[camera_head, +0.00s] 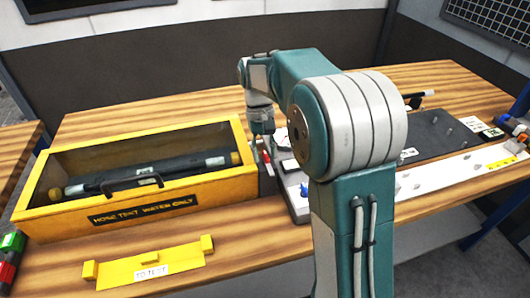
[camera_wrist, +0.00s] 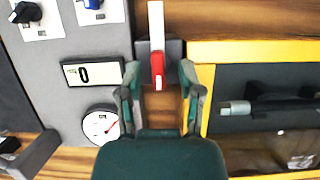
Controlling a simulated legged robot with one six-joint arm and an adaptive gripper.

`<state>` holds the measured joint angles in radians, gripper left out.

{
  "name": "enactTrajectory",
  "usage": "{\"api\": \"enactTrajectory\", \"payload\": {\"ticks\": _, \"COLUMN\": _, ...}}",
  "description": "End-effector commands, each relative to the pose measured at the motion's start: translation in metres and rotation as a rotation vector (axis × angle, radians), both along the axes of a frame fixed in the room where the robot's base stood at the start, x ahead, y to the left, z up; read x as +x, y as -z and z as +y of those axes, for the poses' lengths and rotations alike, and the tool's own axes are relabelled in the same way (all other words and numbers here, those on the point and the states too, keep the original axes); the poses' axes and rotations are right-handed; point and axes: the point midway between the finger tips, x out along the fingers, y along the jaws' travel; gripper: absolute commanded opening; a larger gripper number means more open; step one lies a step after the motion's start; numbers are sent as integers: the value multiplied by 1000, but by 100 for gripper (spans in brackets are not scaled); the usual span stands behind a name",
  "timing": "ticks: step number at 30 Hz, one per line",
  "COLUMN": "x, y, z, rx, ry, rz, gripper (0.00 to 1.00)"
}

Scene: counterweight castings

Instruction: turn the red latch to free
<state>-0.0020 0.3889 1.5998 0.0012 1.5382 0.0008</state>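The red latch (camera_wrist: 158,70) is a small red handle below a pale upright strip on a dark grey mount, near the top middle of the wrist view. My gripper (camera_wrist: 159,75) is open, one finger on each side of the latch, with visible gaps between fingers and latch. In the head view my gripper (camera_head: 262,142) points down beside the right end of the yellow box. A small red bit of the latch (camera_head: 266,157) shows just below it; the rest is hidden there. I cannot tell the height between fingertips and latch.
The yellow box (camera_head: 145,209) with dark tubes stands close left of the gripper in the head view. A grey panel with a "0" display (camera_wrist: 91,73), a round gauge (camera_wrist: 98,124) and a black knob (camera_wrist: 25,12) lies on the other side. A yellow stand (camera_head: 150,266) is in front.

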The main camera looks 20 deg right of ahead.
Motion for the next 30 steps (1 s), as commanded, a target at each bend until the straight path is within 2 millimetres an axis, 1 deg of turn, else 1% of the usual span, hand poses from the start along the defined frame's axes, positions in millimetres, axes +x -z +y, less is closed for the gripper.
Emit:
{"api": "enactTrajectory", "payload": {"ticks": 8, "x": -1, "y": 0, "z": 0, "rx": 0, "ry": 1, "rz": 5, "gripper": 51}}
{"api": "enactTrajectory", "payload": {"ticks": 11, "x": 1, "y": -5, "z": 0, "rx": 0, "ry": 1, "rz": 5, "gripper": 51}}
{"api": "enactTrajectory", "payload": {"ticks": 14, "x": 7, "y": -17, "z": 0, "rx": -1, "ry": 1, "rz": 3, "gripper": 51}}
{"api": "enactTrajectory", "payload": {"ticks": 21, "x": 24, "y": -57, "z": 1, "rx": -1, "ry": 1, "rz": 3, "gripper": 51}}
{"api": "enactTrajectory", "payload": {"ticks": 27, "x": 37, "y": -86, "z": 1, "rx": -1, "ry": 1, "rz": 3, "gripper": 51}}
{"api": "enactTrajectory", "payload": {"ticks": 30, "x": 42, "y": -97, "z": 1, "rx": -1, "ry": 1, "rz": 3, "gripper": 51}}
